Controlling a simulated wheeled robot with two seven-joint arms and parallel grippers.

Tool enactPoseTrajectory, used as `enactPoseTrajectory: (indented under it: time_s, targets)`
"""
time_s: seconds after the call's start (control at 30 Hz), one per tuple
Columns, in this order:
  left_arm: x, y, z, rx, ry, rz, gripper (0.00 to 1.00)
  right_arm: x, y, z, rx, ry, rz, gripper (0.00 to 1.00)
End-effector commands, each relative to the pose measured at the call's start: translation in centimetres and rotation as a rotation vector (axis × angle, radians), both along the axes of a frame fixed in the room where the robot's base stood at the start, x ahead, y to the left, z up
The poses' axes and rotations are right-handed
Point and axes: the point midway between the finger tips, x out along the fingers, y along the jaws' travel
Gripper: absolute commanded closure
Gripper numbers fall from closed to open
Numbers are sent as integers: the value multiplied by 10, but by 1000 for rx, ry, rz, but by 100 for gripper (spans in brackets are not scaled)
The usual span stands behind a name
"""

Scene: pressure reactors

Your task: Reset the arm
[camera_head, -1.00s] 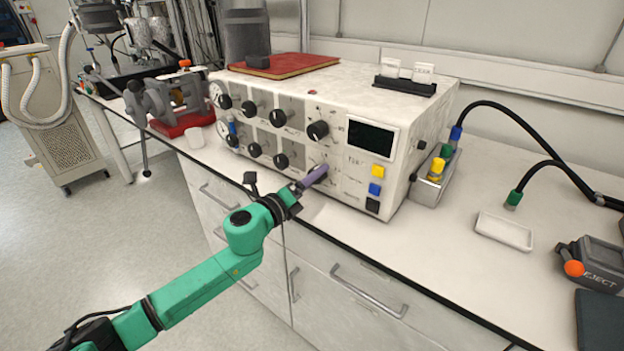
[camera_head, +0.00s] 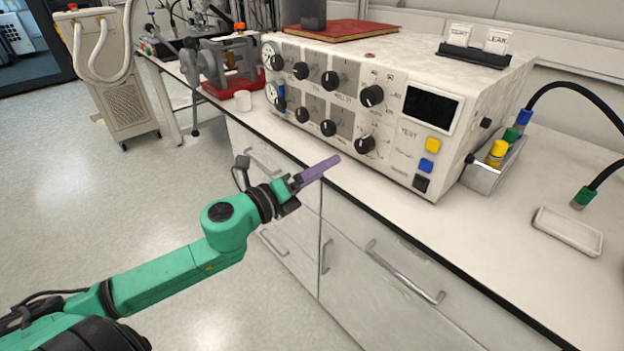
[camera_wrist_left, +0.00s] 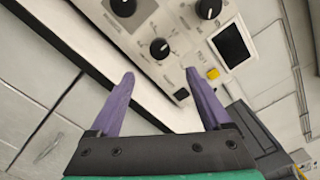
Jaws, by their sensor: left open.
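My left arm is green and comes in from the left in the head view. Its gripper (camera_head: 318,170) has purple fingers and is in front of the counter edge, apart from the control box (camera_head: 390,185). In the left wrist view the two purple fingers (camera_wrist_left: 160,100) are spread with nothing between them, so the gripper is open and empty. The white control box has black knobs, a dark screen (camera_head: 432,108) and yellow, blue and black buttons. Its knobs also show ahead of the fingers in the left wrist view (camera_wrist_left: 160,48). My right gripper is not in view.
The white counter (camera_head: 470,240) has drawers with handles (camera_head: 405,272) below its black edge. A white tray (camera_head: 568,232) lies at the right, and a metal holder with coloured connectors (camera_head: 497,155) stands beside the box.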

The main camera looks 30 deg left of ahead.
Motion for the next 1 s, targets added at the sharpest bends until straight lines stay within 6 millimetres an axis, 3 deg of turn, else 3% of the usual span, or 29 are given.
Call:
enactPoseTrajectory:
  time_s: [0.23, 0.77, 0.87, 0.97, 1.0]
  targets:
    - [-19, 8, 0, 2, 1, 3, 18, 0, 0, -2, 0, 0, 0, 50]
    - [-17, 15, -4, -12, 15, 19, 18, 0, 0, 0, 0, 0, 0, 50]
    - [-5, 49, -26, -93, 89, 106, 18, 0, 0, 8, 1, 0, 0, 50]
    - [5, 107, -80, -258, 231, 269, 18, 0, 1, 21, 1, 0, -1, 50]
    - [4, 132, -109, -340, 298, 347, 18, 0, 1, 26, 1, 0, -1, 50]
